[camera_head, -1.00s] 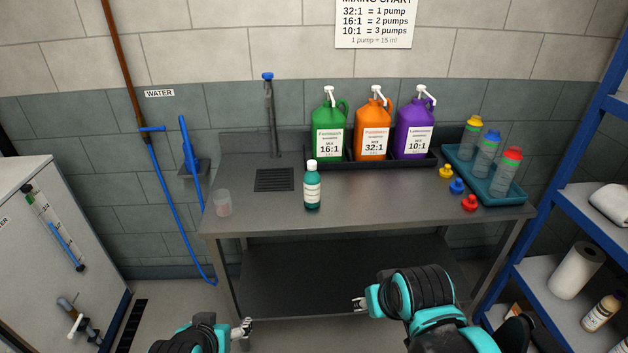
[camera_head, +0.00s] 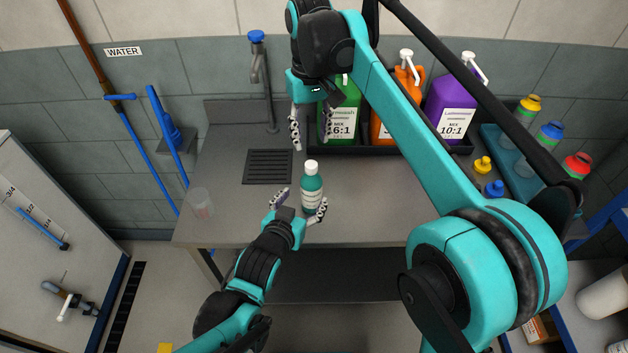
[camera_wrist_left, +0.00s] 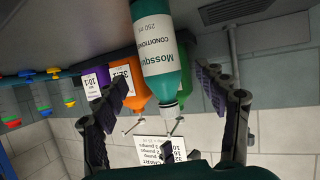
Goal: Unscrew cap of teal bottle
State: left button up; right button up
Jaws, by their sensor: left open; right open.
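The teal bottle (camera_head: 312,190) with its white cap (camera_head: 311,167) stands upright on the steel table (camera_head: 370,210). My left gripper (camera_head: 299,204) is open, with one finger on each side of the bottle's lower part; I cannot tell if they touch it. In the left wrist view the bottle (camera_wrist_left: 161,60) appears upside down between the open fingers (camera_wrist_left: 170,95), its label partly readable. My right gripper (camera_head: 312,128) is open and empty, pointing down above and behind the bottle, in front of the green jug (camera_head: 342,115).
The orange jug (camera_head: 400,120) and purple jug (camera_head: 452,105) stand in a black tray at the back. A clear cup (camera_head: 201,204) is at the left, near a drain grate (camera_head: 268,166). Small yellow (camera_head: 482,165) and blue (camera_head: 494,188) caps lie right. My right arm crosses over the table's right half.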

aim_at(308, 193)
pick_arm(q)
jog(key=shift+x, duration=3.55)
grip_shut()
